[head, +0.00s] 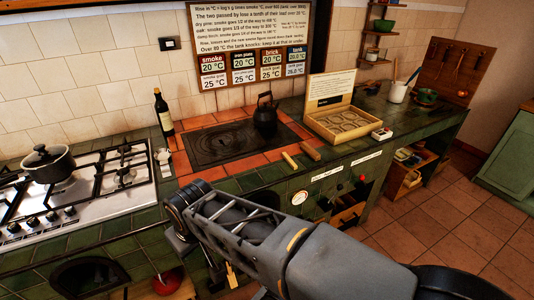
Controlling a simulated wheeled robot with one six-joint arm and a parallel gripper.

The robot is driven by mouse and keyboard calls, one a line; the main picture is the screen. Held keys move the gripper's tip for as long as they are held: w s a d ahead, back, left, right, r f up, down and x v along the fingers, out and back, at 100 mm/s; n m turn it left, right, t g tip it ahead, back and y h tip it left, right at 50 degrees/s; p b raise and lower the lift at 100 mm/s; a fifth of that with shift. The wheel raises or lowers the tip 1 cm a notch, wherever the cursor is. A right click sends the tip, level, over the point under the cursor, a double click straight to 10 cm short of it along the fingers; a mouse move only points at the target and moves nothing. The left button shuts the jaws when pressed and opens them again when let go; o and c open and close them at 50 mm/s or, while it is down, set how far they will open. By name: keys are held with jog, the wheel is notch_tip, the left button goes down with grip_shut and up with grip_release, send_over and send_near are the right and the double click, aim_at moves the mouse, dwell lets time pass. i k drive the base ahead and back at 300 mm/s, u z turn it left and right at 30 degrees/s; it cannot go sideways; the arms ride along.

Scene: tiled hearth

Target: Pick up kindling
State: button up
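Two small pale wooden pieces, which look like kindling, lie on the red tile edge in front of the black stove plate: one stick (290,160) and a browner block (310,152). More wood-coloured pieces (347,215) show in a dark opening below the counter, but I cannot tell what they are. My gripper (179,242) is at the far end of my arm, left of and lower than the two pieces, in front of the green tiled counter. It is dark and mostly hidden by my wrist. I see nothing held, and its fingers are not clear.
A black kettle (265,114) stands on the stove plate (228,143). An open wooden box (342,122) is to its right. A dark bottle (163,112) and a gas hob with a pot (48,165) are left. A round gauge (299,197) is on the counter front.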

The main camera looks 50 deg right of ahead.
aim_at(285, 156)
jog(key=z, duration=1.75)
